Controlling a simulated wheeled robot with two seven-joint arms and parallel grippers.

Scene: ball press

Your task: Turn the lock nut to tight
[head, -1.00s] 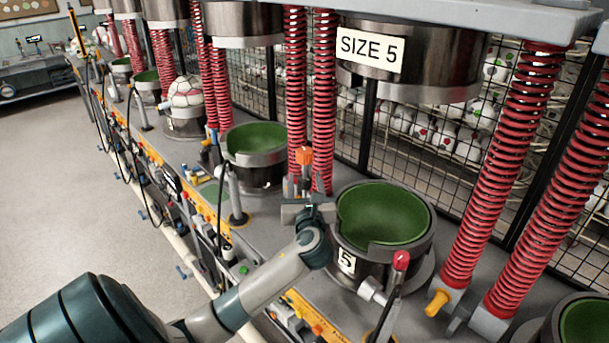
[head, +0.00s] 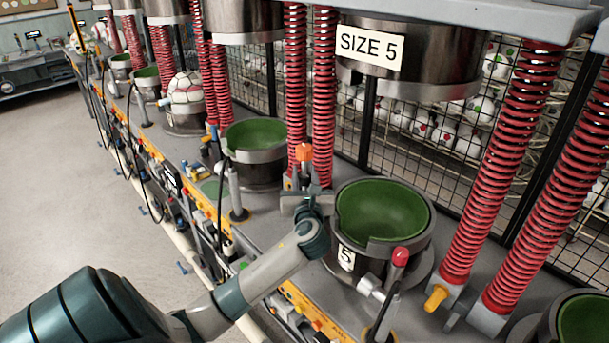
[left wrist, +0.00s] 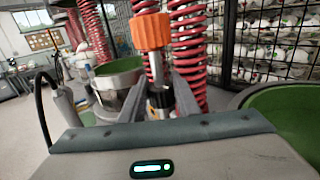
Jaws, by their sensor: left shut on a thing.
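A silver rod with an orange ribbed knob (head: 304,152) on top stands between the size 5 press and the mould behind it; the knob is large in the left wrist view (left wrist: 150,32). Low on the rod is a dark lock nut (left wrist: 160,97) with a yellow mark. My left gripper (head: 303,196) reaches across at the rod, below the orange knob. In the left wrist view its fingers are shut on the nut from both sides. I cannot read whether the nut is tight. My right gripper is not in view.
The green-lined size 5 mould (head: 383,208) stands close right of my gripper. A red-tipped lever (head: 400,257) is in front of it. Red springs (head: 323,100) rise just behind the rod. Another green mould (head: 255,135) is farther back. Open floor (head: 60,170) lies left.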

